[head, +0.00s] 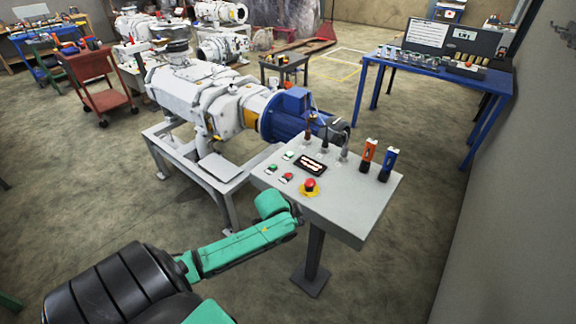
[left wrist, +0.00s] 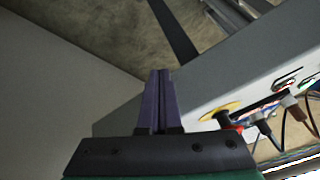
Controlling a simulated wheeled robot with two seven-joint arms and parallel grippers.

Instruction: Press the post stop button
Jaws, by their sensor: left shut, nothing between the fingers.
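The grey control post (head: 345,205) stands at the middle right of the head view. Its sloped panel carries a large red mushroom button (head: 309,185) on a yellow disc, a small red button (head: 287,177) and small green buttons (head: 289,156). In the left wrist view the yellow disc (left wrist: 220,110) and red mushroom button (left wrist: 226,121) show side-on, right of the fingers. My left gripper (head: 299,215) is at the panel's near edge, mostly hidden by my green arm. Its fingers (left wrist: 160,100) are shut and empty, apart from the buttons. My right gripper is out of view.
Several levers (head: 326,140), an orange device (head: 369,152) and a blue device (head: 387,163) stand up from the panel's far side. A large white and blue machine (head: 215,100) stands behind the post. A blue table (head: 400,66) is at the back right.

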